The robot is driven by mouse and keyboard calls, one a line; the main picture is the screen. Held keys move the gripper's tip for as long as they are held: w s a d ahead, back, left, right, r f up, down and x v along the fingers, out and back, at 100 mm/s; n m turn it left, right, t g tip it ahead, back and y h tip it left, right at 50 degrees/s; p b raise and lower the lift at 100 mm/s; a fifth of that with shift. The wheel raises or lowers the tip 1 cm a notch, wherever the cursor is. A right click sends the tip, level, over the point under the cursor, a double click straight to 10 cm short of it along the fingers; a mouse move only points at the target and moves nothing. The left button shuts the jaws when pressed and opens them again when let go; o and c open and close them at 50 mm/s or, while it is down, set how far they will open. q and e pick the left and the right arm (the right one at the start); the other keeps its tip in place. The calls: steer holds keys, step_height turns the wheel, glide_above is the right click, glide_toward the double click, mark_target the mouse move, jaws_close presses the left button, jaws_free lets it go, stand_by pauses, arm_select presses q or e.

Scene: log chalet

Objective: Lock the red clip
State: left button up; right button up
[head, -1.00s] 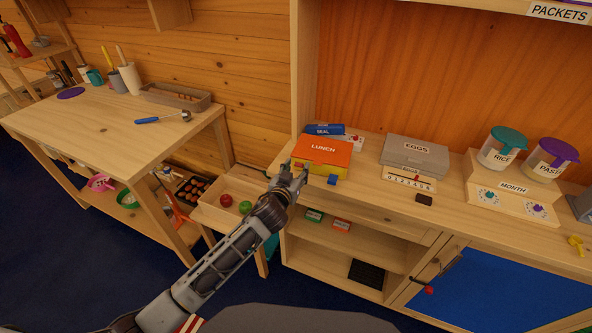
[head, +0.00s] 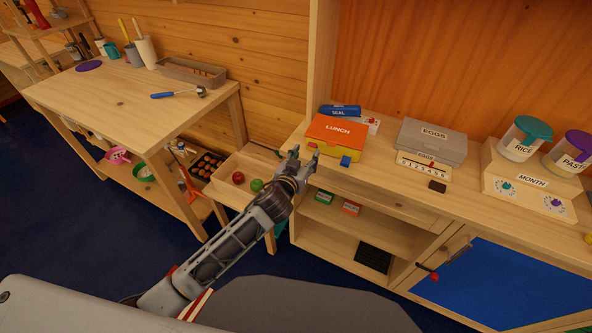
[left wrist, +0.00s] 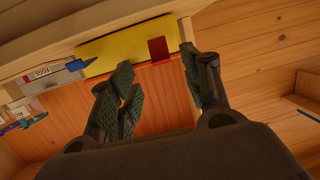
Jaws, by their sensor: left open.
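The lunch box (head: 336,128) has an orange lid marked LUNCH and a yellow body, and stands at the front of the shelf top. In the left wrist view its yellow side (left wrist: 125,45) fills the upper middle. The red clip (left wrist: 158,49) shows there between and beyond my fingertips. I cannot tell whether it is fastened. A blue clip (head: 345,161) sticks out farther right along the same side in the head view. My left gripper (head: 303,153) is open and empty at the box's left front corner, apparently short of the red clip. My right gripper is out of view.
A grey EGGS box (head: 431,141) with a number scale stands right of the lunch box. A dark block (head: 437,187) lies near the shelf edge.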

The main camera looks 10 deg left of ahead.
arm_select(q)
steer(key=v, duration=0.7)
steer(key=shift+s, duration=0.2)
stand_by(0.5)
